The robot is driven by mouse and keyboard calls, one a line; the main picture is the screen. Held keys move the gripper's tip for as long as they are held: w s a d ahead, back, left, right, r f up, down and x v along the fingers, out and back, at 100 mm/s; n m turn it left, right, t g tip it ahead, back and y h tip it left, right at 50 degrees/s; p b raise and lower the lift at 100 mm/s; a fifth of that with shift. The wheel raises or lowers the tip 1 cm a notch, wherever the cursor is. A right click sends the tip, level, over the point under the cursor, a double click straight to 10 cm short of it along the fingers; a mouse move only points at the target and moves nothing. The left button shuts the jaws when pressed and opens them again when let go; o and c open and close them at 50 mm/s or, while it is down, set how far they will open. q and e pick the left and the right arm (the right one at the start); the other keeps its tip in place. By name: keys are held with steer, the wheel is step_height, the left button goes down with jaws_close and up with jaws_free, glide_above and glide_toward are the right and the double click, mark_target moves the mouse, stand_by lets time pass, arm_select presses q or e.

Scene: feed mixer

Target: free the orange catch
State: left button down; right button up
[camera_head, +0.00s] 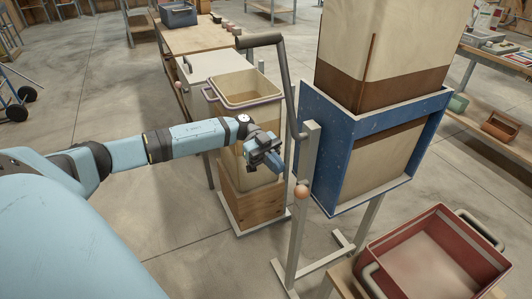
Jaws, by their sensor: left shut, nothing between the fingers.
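The orange catch appears to be the round orange knob (301,191) on the grey upright post (306,155) beside the blue-framed hopper (325,145). A bent lever with a dark grip (262,40) runs down to the top of that post. My left gripper (273,163) is shut and empty. In the picture it sits up and to the left of the orange knob, in front of the beige bin, and apart from the knob. The fingertips are small and partly hidden by the gripper's body. My right gripper is not in view.
A beige bin (246,88) stands on a wooden block (250,204) left of the post. A red crate (435,250) is at the lower right. A wooden table (195,38) with a blue box (178,14) is behind.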

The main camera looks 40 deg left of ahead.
mark_target(302, 189)
arm_select(q)
steer(key=shift+x, duration=2.7)
